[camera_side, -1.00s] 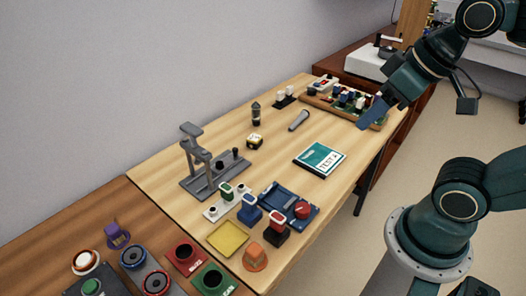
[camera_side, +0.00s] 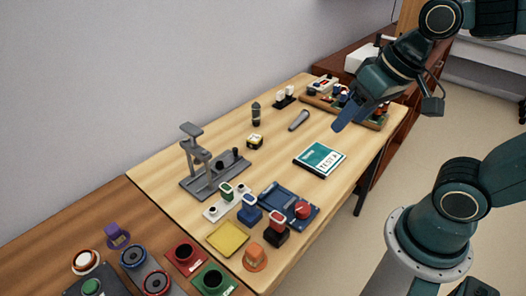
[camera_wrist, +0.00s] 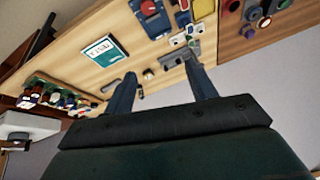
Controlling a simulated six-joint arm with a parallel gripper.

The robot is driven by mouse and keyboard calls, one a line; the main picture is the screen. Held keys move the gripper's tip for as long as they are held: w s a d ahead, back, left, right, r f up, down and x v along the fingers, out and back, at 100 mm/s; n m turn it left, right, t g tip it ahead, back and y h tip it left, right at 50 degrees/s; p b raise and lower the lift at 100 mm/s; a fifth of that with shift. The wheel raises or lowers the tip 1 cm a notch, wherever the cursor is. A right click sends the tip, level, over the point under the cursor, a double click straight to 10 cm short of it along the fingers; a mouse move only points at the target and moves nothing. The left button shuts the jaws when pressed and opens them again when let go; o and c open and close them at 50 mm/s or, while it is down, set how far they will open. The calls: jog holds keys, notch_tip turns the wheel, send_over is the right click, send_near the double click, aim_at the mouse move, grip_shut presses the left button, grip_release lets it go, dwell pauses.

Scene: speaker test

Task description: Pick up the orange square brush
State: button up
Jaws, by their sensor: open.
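An orange block-like piece (camera_side: 255,257) stands at the near edge of the light wooden table in the side view, right of the yellow square. I take it for the orange square brush, but its bristles cannot be made out. I cannot pick it out surely in the wrist view. My gripper (camera_side: 341,126) hangs above the table's far right part, well away from the orange piece. In the wrist view my gripper (camera_wrist: 160,68) has its two fingers apart, with nothing held between them.
A teal test book (camera_side: 320,158) lies below and left of my gripper. A grey stand (camera_side: 205,178) rises on the table's left. A blue tray (camera_side: 286,203) and a yellow square (camera_side: 228,238) lie near the orange piece. A wooden tray (camera_side: 376,124) holds small parts behind.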

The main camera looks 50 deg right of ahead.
jog(key=w+a+f+m+g+y, duration=0.2)
jog(key=w+a+f+m, duration=0.4)
jog(key=w+f+m, duration=0.15)
jog(key=m+g+y, duration=0.2)
jog(key=m+g, duration=0.1)
jog(key=m, duration=0.5)
send_near(256, 247)
jog(key=shift+v, duration=1.15)
jog(key=shift+s, duration=0.1)
jog(key=shift+x, duration=4.25)
jog(key=shift+f, duration=0.1)
jog(key=shift+x, duration=2.5)
jog(key=c, duration=1.1)
